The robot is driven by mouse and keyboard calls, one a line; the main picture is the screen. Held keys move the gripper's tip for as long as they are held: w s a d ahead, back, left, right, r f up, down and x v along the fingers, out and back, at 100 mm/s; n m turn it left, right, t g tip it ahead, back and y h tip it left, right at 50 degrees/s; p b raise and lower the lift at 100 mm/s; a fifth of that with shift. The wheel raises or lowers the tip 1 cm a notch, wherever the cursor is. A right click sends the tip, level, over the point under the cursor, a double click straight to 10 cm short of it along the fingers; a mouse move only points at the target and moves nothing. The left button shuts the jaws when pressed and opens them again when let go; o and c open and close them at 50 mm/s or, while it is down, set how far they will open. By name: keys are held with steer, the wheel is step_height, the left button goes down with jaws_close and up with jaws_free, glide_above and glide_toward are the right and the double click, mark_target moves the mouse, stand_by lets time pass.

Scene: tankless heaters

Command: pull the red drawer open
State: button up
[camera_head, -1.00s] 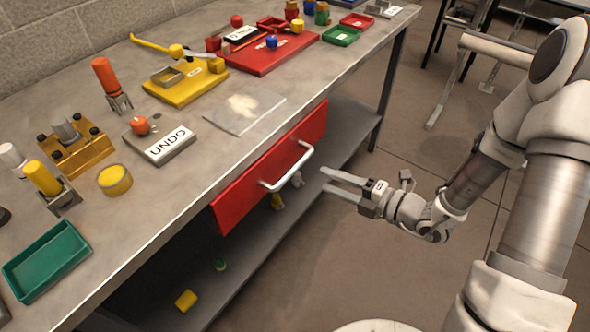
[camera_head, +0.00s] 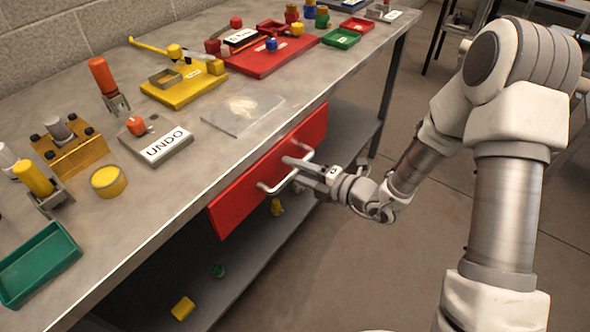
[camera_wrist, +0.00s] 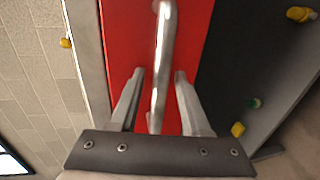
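The red drawer (camera_head: 240,192) is set under the front edge of the workbench and looks shut. Its metal bar handle (camera_head: 285,176) stands out from the front. My gripper (camera_head: 297,168) is at the handle in the head view. In the wrist view, the red drawer front (camera_wrist: 130,40) fills the middle and the handle (camera_wrist: 163,60) runs between the two fingers of my gripper (camera_wrist: 158,82). The fingers are apart, with gaps on both sides of the bar, the gap on the left looking about as small as that on the right.
The workbench top (camera_head: 200,205) carries an UNDO block (camera_head: 165,145), a green tray (camera_head: 40,262) and several fixtures. A lower shelf (camera_head: 250,262) holds small yellow and green pieces. The floor (camera_head: 360,270) in front is clear.

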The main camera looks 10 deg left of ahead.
jaws_close()
stand_by(1.2)
